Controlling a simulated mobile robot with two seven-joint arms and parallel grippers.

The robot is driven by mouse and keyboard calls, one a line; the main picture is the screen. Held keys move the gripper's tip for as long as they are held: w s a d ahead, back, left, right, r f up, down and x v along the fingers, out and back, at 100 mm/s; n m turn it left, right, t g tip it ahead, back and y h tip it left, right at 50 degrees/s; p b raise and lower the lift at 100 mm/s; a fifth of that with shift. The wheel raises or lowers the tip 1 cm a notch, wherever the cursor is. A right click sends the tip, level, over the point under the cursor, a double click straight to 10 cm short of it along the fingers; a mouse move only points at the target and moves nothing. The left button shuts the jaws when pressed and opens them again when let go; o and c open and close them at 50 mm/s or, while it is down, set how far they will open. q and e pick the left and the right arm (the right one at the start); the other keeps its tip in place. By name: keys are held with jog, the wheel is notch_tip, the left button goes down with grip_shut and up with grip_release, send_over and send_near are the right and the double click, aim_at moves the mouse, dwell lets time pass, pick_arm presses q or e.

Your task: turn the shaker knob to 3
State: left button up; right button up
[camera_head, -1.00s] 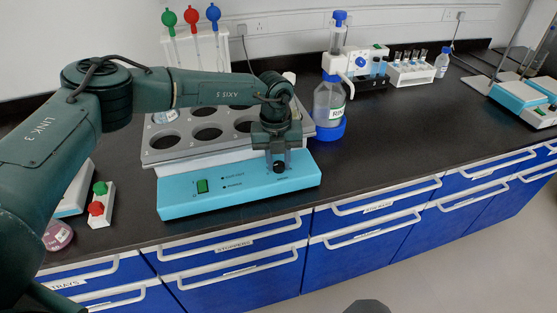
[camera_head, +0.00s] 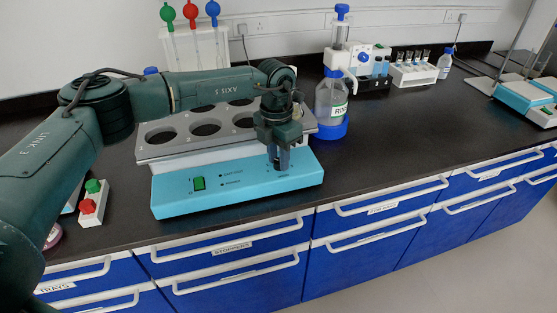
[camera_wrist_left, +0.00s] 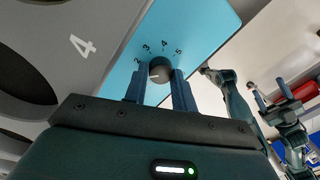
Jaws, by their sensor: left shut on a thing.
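The shaker (camera_head: 237,188) is a light-blue box with a grey holed tray (camera_head: 165,150) on top, standing on the bench. Its dark round knob (camera_wrist_left: 160,70) shows in the left wrist view, with the numbers 2 to 5 legible on the panel around it. My left gripper (camera_head: 279,158) points down at the right part of the shaker's front. In the left wrist view its two fingers lie on either side of the knob, shut on it. In the head view the fingers hide the knob. I cannot tell which number the knob points to.
A green switch (camera_head: 198,183) is on the shaker's left front. A small box with green and red buttons (camera_head: 92,203) stands to the left. A bottle in a blue base (camera_head: 331,128) stands close behind on the right. The bench right of the shaker is clear.

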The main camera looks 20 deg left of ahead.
pick_arm(q)
jog(key=m+b, duration=0.1)
jog(key=m, duration=0.1)
jog(key=shift+m, duration=0.4)
jog(key=shift+w+m+b, duration=0.1)
jog(key=shift+m+b, duration=0.25)
jog(key=shift+m, duration=0.55)
jog(key=m+b, duration=0.1)
jog(key=m, duration=0.1)
jog(key=shift+m, duration=0.4)
jog(key=shift+m+y+b, duration=0.3)
jog(key=shift+m, duration=0.9)
jog(key=shift+m+b, duration=0.35)
jog(key=shift+m, duration=1.25)
pick_arm(e)
jog(key=shift+w+a+f+m+t, duration=0.15)
jog(key=shift+f+m, duration=0.05)
jog(key=shift+f, duration=0.35)
jog(key=shift+w+a+f+m+t, duration=0.1)
jog(key=shift+a+f+m+t, duration=0.1)
jog(key=shift+f, duration=0.3)
pick_arm(q)
jog(key=shift+r, duration=0.1)
jog(key=o, duration=1)
